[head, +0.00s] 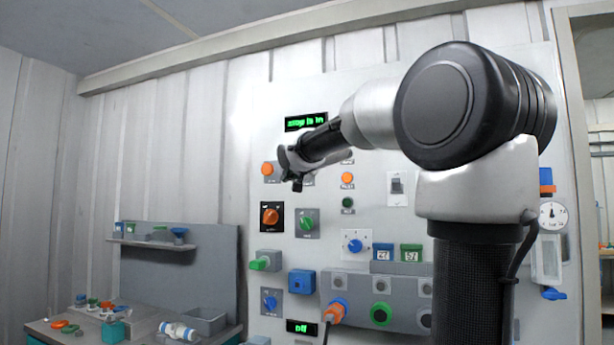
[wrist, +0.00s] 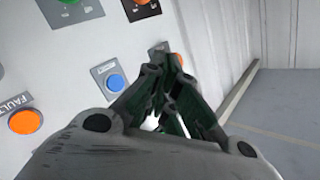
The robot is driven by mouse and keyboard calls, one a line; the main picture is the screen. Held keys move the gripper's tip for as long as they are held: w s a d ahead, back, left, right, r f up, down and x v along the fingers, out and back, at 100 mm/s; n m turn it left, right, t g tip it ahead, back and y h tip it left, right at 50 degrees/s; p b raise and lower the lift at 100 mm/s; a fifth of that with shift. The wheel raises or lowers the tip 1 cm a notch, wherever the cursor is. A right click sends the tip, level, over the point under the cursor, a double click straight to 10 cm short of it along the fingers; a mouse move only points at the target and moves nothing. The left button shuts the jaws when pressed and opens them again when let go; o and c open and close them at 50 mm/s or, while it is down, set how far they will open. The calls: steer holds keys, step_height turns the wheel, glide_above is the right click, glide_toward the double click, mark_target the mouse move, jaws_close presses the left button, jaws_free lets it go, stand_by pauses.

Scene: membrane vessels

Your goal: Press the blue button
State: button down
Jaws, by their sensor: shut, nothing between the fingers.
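The blue button (wrist: 115,83) shows in the wrist view as a small round blue cap on a grey square plate, on the pale panel. It lies just left of my gripper's fingers (wrist: 165,75), which are shut and empty. In the head view my gripper (head: 292,166) is in front of the upper left part of the panel (head: 335,225). I cannot pick out the blue button there; my gripper seems to hide it. I cannot tell the gap between the fingertips and the panel, and no contact is visible.
An orange button (head: 267,169) is left of my gripper. An orange lamp (head: 347,178) and a light switch (head: 397,186) are to its right. Rotary knobs (head: 270,216) sit below. A bench (head: 60,330) with loose parts stands at lower left.

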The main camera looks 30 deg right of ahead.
stand_by(0.3)
steer(key=w+d, duration=0.5)
steer(key=d, duration=0.2)
steer(key=shift+w, duration=0.25)
stand_by(1.5)
steer(key=shift+w+d, duration=0.25)
steer(key=shift+w+d, duration=0.25)
steer(key=shift+d, duration=0.15)
stand_by(0.7)
steer(key=shift+a, duration=0.1)
steer(key=shift+s+a, duration=0.5)
steer(key=shift+a, duration=0.1)
steer(key=shift+s+a+f, duration=0.1)
steer(key=shift+s+a, duration=0.75)
steer(key=shift+a, duration=0.2)
steer(key=shift+s+a, duration=0.7)
steer(key=shift+a, duration=0.25)
